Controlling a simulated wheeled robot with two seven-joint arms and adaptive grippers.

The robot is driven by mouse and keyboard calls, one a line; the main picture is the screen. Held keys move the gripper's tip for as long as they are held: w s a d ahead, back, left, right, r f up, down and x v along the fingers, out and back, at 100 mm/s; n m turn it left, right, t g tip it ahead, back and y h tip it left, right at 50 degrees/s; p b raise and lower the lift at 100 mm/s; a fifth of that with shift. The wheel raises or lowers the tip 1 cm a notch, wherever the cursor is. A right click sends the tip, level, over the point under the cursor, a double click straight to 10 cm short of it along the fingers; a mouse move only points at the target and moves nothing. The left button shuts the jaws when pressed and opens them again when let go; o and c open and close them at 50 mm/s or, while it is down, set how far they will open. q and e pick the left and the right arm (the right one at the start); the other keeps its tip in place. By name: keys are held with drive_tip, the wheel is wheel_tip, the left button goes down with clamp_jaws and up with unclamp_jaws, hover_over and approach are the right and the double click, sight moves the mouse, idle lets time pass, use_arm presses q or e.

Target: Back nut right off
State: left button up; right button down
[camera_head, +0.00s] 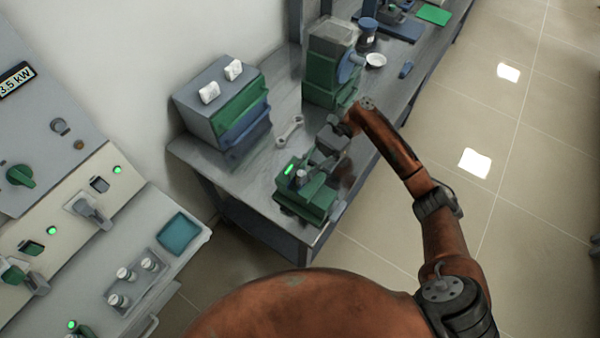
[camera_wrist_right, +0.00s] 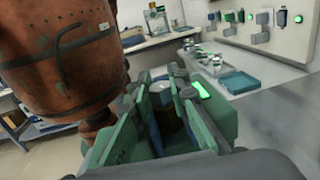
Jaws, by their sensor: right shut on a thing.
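A green fixture (camera_head: 305,199) with a lit green lamp sits at the near end of the grey bench. My right gripper (camera_head: 327,150) is over this fixture, coming down from the back right. In the right wrist view, green plates stand on both sides of a small brownish, grey-topped piece (camera_wrist_right: 168,112), which I take as the nut. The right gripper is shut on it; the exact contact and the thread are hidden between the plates. The lit lamp (camera_wrist_right: 201,90) shows just to the right. My left gripper is not in view.
A wrench (camera_head: 289,131) lies on the bench behind the fixture. A grey cabinet with green and blue drawers (camera_head: 238,112) stands to the left, a green machine (camera_head: 325,75) farther back. A control panel (camera_head: 65,225) and teal tray (camera_head: 178,233) are at left. Floor right of the bench is clear.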

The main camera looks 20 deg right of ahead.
drive_tip(key=shift+f+n+g+h+b, duration=0.3)
drive_tip(key=shift+n+g+h, duration=0.45)
drive_tip(key=shift+g, duration=0.35)
drive_tip(key=shift+f+n+g+h+b, duration=0.1)
drive_tip(key=shift+n+g+h+b, duration=0.3)
drive_tip(key=shift+b, duration=0.35)
drive_tip(key=shift+n+g+h+b, duration=0.45)
drive_tip(key=shift+g+b, duration=0.05)
drive_tip(key=shift+b, duration=0.45)
drive_tip(key=n+g+h+b, duration=0.1)
drive_tip(key=b, duration=0.3)
drive_tip(key=shift+h, duration=0.3)
drive_tip(key=shift+r+n+g+b, duration=0.2)
drive_tip(key=shift+n+g+b, duration=0.1)
drive_tip(key=shift+b, duration=0.35)
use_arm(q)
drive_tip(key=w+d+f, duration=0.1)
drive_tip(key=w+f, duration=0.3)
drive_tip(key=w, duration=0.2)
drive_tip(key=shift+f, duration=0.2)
use_arm(e)
drive_tip(key=shift+s, duration=0.1)
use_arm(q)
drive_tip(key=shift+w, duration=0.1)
use_arm(e)
drive_tip(key=c, duration=1.8)
unclamp_jaws()
drive_tip(key=shift+r, duration=0.1)
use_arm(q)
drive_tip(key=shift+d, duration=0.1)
